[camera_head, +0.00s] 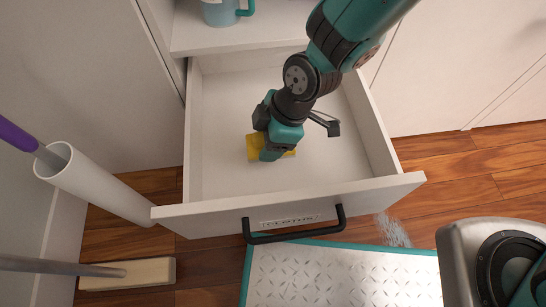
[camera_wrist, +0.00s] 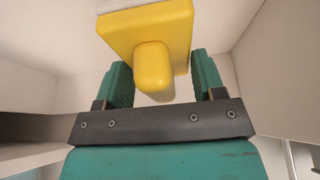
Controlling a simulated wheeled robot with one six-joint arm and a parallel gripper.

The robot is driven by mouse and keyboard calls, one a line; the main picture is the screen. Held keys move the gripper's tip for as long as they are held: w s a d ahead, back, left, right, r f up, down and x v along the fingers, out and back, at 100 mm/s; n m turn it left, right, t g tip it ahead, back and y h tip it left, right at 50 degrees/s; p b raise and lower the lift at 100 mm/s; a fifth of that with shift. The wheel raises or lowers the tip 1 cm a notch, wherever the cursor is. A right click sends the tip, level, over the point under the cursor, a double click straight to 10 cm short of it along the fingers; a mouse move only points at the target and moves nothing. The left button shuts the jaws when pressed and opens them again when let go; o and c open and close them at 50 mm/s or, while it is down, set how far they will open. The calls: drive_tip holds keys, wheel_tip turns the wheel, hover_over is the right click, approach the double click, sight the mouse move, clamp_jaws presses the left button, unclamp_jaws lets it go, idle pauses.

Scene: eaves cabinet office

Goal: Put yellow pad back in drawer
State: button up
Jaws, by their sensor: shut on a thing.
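The yellow pad (camera_head: 252,151) is inside the open white drawer (camera_head: 330,165), near the middle of its floor as seen from above. In the wrist view the yellow pad (camera_wrist: 127,33) has a rounded knob and a pale layer on its far side. My gripper (camera_head: 271,154) reaches down into the drawer and is shut on the pad; its two teal fingers (camera_wrist: 163,80) stand on either side of the knob. My gripper hides part of the pad in the head view. I cannot tell whether the pad touches the drawer floor.
The drawer front has a black handle (camera_head: 297,236) and a label. A blue mug (camera_head: 220,12) stands on the shelf behind. A white tube (camera_head: 95,182) and a pale block on a pole (camera_head: 140,274) are at left. A metal-patterned mat (camera_head: 340,277) lies in front.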

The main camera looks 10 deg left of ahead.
wheel_tip(320, 180, down, 6)
drive_tip(key=b, duration=0.2)
drive_tip(key=shift+b, duration=0.35)
drive_tip(key=shift+c, duration=0.3)
drive_tip(key=o, duration=1)
drive_tip(key=shift+c, duration=0.2)
drive_tip(key=p+v, duration=0.7)
drive_tip(key=v, duration=0.5)
drive_tip(key=shift+r, duration=0.15)
